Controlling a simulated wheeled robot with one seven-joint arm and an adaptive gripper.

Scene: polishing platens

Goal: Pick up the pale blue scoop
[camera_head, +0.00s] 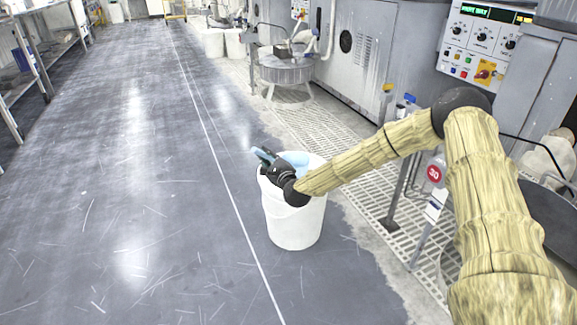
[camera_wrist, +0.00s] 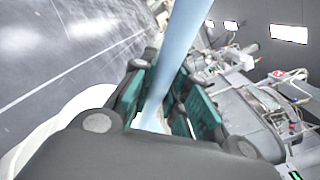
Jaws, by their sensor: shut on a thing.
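The pale blue scoop (camera_wrist: 178,45) runs between the two fingers of my gripper (camera_wrist: 166,98) in the wrist view, its long handle rising past them. My gripper is shut on this handle. In the head view my gripper (camera_head: 267,160) is over the left rim of a white bucket (camera_head: 293,228), and pale blue (camera_head: 297,157) shows inside the bucket's mouth beside it. The scoop's lower end is hidden in the wrist view by the gripper. I cannot tell whether the scoop touches the bucket.
The bucket stands on the grey floor (camera_head: 130,170), beside a metal floor grating (camera_head: 335,145). Grey machines with a control panel (camera_head: 480,40) line the right. A round platen unit (camera_head: 286,72) stands farther back. Shelving (camera_head: 35,60) is at the far left. The floor left of the bucket is clear.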

